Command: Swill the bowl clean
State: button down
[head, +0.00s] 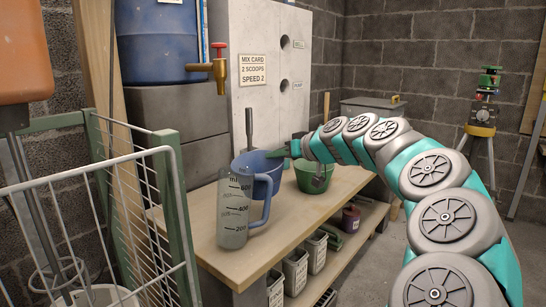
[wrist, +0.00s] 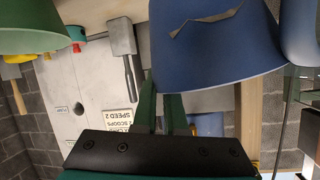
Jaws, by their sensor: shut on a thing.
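The blue bowl (head: 258,163) is at the bench behind a measuring jug, which hides part of it. My gripper (head: 280,153) is shut on the bowl's rim from the right. In the wrist view the bowl (wrist: 215,60) fills the upper right, with my gripper's green fingers (wrist: 161,105) at its edge. A ragged grey-brown mark (wrist: 205,18) shows on the bowl's blue surface. I cannot tell whether the bowl touches the bench. A blue barrel (head: 155,40) with a brass, red-handled tap (head: 218,70) stands on grey blocks at the back left.
The clear measuring jug (head: 234,210) with a blue handle stands at the wooden bench's (head: 205,240) front left edge. A green bowl (head: 311,177) is right of the blue bowl. A white wire rack (head: 110,210) stands at the left. Several tubs fill the lower shelf.

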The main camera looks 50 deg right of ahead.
jog(key=a, duration=0.4)
jog(key=shift+r, duration=0.1)
jog(key=d, duration=0.5)
jog(key=shift+d, duration=0.1)
dwell(0.3)
